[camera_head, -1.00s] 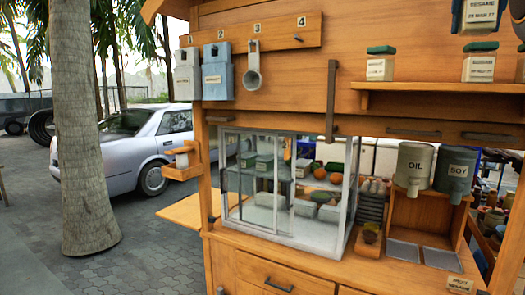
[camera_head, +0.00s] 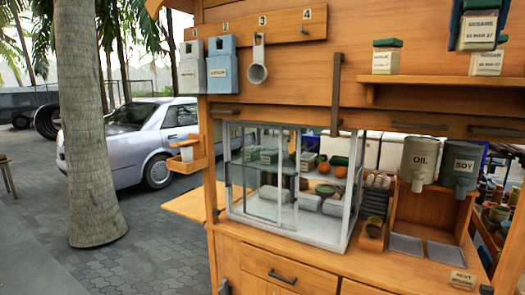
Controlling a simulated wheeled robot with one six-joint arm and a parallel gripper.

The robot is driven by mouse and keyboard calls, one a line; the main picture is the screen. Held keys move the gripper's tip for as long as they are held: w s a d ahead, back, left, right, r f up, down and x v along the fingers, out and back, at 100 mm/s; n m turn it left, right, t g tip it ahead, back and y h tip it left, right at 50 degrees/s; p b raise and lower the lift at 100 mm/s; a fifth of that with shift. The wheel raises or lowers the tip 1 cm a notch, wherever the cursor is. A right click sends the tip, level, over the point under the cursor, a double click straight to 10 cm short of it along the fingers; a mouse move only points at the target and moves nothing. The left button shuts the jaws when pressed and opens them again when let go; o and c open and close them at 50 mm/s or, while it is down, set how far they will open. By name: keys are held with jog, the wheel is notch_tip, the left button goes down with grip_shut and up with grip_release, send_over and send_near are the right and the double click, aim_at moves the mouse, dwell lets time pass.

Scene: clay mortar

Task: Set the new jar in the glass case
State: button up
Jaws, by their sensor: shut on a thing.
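My gripper (camera_head: 479,24) is at the top right, partly cut off by the frame edge. It is shut on a pale jar (camera_head: 477,37) labelled SESAME, with a date under the name. The held jar is upright, in front of the upper shelf. The glass case (camera_head: 349,203) stands on the counter at lower middle, left of and below the gripper. Its framed front panes are on the left side; I cannot tell how far they stand open. Inside are green-lidded containers, several tubs, orange round produce and green produce.
The shelf (camera_head: 425,97) carries a green-lidded jar (camera_head: 385,62) and another jar (camera_head: 487,63) partly behind the held one. OIL (camera_head: 420,160) and SOY (camera_head: 459,164) dispensers stand right of the case. A NEXT SESAME sign (camera_head: 463,280) is on the counter. A vertical wooden bar (camera_head: 336,95) hangs above the case.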

jog(key=w+a+f+n+b, duration=0.1)
jog(key=a+f, duration=0.8)
jog(key=f, duration=1.9)
jog(key=w+a+f+n+y+b, duration=0.1)
jog(key=a+f, duration=0.8)
jog(key=f, duration=2)
jog(key=w+a+f+n+y+b, duration=0.1)
jog(key=a+f+n+b, duration=0.3)
jog(key=f, duration=2.4)
jog(key=a+b, duration=0.3)
jog(key=a, duration=0.1)
jog(key=shift+w+a+f+t+b, duration=0.3)
jog(key=shift+a+f+b, duration=0.05)
jog(key=shift+a+f, duration=0.05)
